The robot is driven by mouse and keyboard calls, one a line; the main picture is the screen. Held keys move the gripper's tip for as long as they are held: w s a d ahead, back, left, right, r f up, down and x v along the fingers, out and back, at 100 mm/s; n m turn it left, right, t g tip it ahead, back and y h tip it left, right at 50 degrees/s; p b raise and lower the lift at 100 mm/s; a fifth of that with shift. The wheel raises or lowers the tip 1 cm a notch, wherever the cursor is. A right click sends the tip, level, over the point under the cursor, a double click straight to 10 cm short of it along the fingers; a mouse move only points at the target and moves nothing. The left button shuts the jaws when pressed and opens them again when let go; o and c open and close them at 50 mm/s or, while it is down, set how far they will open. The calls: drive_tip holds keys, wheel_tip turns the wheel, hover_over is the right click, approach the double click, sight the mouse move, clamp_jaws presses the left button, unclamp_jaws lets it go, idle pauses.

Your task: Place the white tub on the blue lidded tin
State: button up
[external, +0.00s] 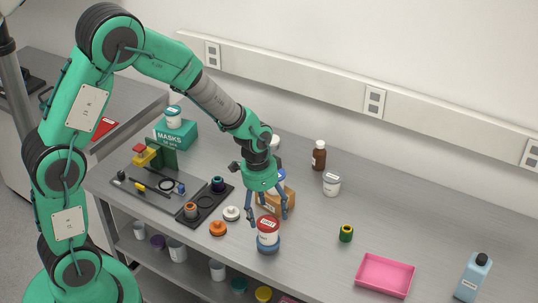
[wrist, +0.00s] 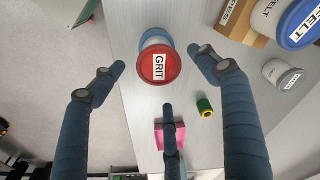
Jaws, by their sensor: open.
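A white tub with a red lid marked GRIT (external: 268,222) sits upright on the blue lidded tin (external: 268,246) near the bench's front edge. In the wrist view the red lid (wrist: 160,67) faces me, and the tin's blue rim (wrist: 155,33) shows just beyond it. My gripper (external: 268,213) is open just above the tub, its fingers spread around the lid without visible contact. In the wrist view the gripper (wrist: 160,78) has clear gaps between its fingers and the lid. Whether the tub is exactly centred on the tin is hard to tell.
A cardboard box (external: 285,200) and a large blue-lidded container (wrist: 299,22) stand close behind my gripper. A grey-lidded tub (external: 332,184), green roll (external: 346,233) and pink tray (external: 385,276) lie to the right. A dark tray (external: 206,204) and small lids are left.

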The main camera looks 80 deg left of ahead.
sight(264, 223)
wheel_tip(264, 223, up, 6)
drive_tip(key=shift+s, duration=0.35)
drive_tip(key=shift+r, duration=0.15)
idle(0.6)
drive_tip(key=s+d+r+t, duration=0.1)
drive_tip(key=s+d+r, duration=0.4)
drive_tip(key=r, duration=0.4)
drive_tip(key=s+d+r+t, duration=0.1)
drive_tip(key=s+d+r, duration=0.2)
drive_tip(key=d+r, duration=0.5)
drive_tip(key=s+d+r+t, duration=0.1)
drive_tip(key=s+d+r, duration=0.3)
drive_tip(key=s, duration=0.3)
drive_tip(key=s+d+r+t, duration=0.1)
drive_tip(key=s+d+r, duration=0.3)
drive_tip(key=s, duration=0.4)
drive_tip(key=shift+s+d+r, duration=0.2)
drive_tip(key=shift+s, duration=0.05)
drive_tip(key=shift+f, duration=0.1)
